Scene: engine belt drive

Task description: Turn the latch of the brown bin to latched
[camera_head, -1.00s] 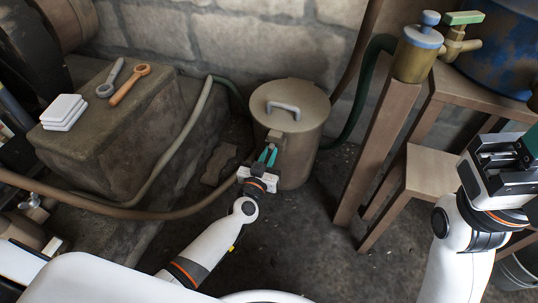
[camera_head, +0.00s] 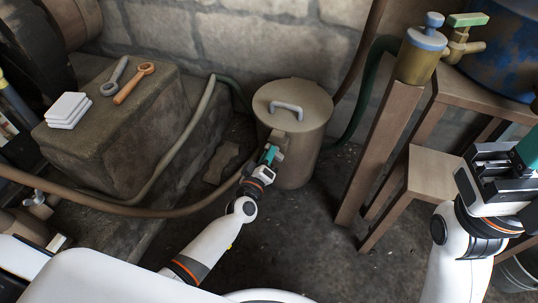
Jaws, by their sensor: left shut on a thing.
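The brown bin (camera_head: 300,150) stands on the floor by the back wall, with a lid and a grey handle (camera_head: 286,106) on top. Its latch (camera_head: 279,140) is a small piece at the front, just under the lid rim, and is partly hidden by my gripper. My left gripper (camera_head: 271,153) is at the bin's front, turned on its side, with its teal fingers shut on the latch. The latch's exact angle is too small to tell. My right gripper (camera_head: 508,165) is at the right edge, away from the bin; its fingertips are not clearly shown.
A stone block (camera_head: 120,130) at left carries two wrenches and white pads (camera_head: 66,110). Hoses run along the floor left of the bin. A wooden stand (camera_head: 380,150) with a brass oiler (camera_head: 420,58) is at right.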

